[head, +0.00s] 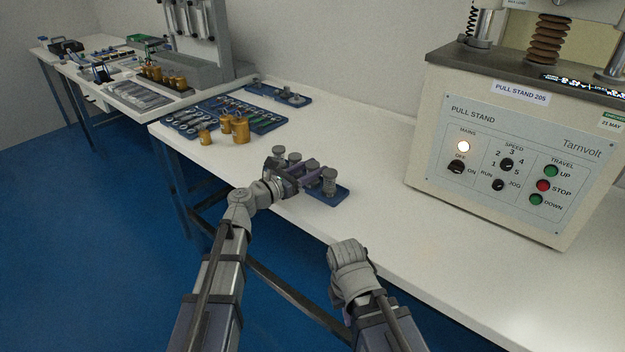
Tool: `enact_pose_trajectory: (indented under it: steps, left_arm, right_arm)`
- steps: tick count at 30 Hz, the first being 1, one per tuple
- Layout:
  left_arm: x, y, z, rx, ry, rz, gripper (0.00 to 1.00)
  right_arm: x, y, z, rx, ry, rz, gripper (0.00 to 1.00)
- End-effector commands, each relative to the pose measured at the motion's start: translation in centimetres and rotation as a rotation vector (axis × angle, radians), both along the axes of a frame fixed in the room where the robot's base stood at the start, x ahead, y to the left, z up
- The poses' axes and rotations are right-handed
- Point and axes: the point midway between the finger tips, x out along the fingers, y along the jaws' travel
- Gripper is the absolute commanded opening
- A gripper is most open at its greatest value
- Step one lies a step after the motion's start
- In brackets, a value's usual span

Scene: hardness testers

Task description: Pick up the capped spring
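Several grey pieces with round caps stand on a small blue tray (342,193) near the front edge of the white bench. The frontmost grey capped piece (329,182) stands upright at the tray's right part. They are too small to tell which is a capped spring. My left gripper (308,172) is low over the tray among these pieces and hides part of them and of the tray. Whether its fingers are open or closed on a piece is not clear. My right gripper (348,254) is in front of the bench edge, away from the tray; its fingers cannot be made out.
The pull stand (510,150) stands on the bench at right. Brass-coloured cylinders (240,130) and blue trays of small parts (195,121) lie further left. The white bench (350,130) is clear between the small tray and the pull stand.

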Motion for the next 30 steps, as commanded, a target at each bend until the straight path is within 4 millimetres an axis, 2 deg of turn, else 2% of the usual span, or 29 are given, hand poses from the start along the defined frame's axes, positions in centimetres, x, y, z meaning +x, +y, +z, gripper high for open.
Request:
enact_pose_trajectory:
  steps: [1,6,20,26,30]
  left_arm:
    - [0.0,0.0,0.0,0.0,0.0,0.0,0.19]
    - [0.0,0.0,0.0,0.0,0.0,0.0,0.0]
    - [0.0,0.0,0.2,0.0,0.0,0.0,0.0]
    - [0.0,0.0,1.4,0.0,0.0,0.0,0.0]
    - [0.0,0.0,3.2,0.0,0.0,0.0,0.0]
  right_arm:
    - [0.0,0.0,0.0,0.0,0.0,0.0,0.0]
    - [0.0,0.0,0.0,0.0,0.0,0.0,0.0]
    - [0.0,0.0,0.2,0.0,0.0,0.0,0.0]
    - [0.0,0.0,1.4,0.0,0.0,0.0,0.0]
    - [0.0,0.0,3.2,0.0,0.0,0.0,0.0]
